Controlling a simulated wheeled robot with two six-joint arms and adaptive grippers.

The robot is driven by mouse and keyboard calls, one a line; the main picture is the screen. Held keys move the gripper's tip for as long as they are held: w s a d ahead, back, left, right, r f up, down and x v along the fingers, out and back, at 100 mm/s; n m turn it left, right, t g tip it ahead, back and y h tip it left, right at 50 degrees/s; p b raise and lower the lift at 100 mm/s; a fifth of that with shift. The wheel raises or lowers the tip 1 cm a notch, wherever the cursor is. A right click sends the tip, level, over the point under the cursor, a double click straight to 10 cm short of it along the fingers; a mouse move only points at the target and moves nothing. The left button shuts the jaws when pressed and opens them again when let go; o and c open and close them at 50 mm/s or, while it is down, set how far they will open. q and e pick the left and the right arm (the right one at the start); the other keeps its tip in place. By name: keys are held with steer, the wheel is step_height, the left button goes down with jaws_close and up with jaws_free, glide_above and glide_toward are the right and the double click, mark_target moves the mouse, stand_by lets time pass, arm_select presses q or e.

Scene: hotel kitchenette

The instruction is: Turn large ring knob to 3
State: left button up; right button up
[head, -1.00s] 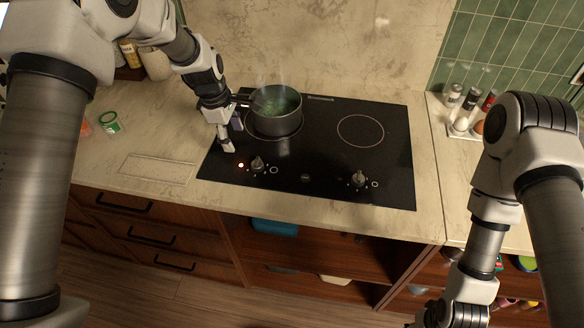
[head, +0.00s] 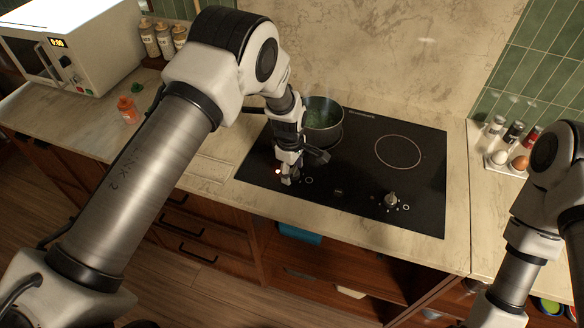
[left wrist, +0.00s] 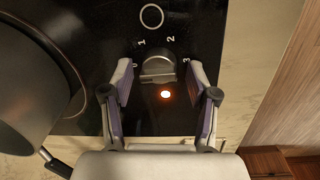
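A metal knob (left wrist: 157,68) on the black cooktop (head: 350,196) sits between my open left fingers in the left wrist view, with a gap on each side. Numbers 1, 2 and 3 are printed around it, and a ring mark (left wrist: 151,16) lies beyond them. I cannot tell which number it points to. An orange light (left wrist: 166,94) glows beside it. My left gripper (head: 289,180) hides this knob in the head view. A second knob (head: 391,199) stands at the cooktop's right front. My right arm enters at the right, but its gripper is out of view.
A dark pot (head: 323,128) with green contents stands on the left burner, close beside my left gripper. The right burner (head: 398,151) is empty. A rack of shakers and eggs (head: 506,160) is at the right. A microwave (head: 70,45) is at the far left.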

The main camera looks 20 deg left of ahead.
arm_select(q)
steer(key=shift+d, duration=0.1)
steer(key=c, duration=0.8)
steer(key=shift+c, duration=0.2)
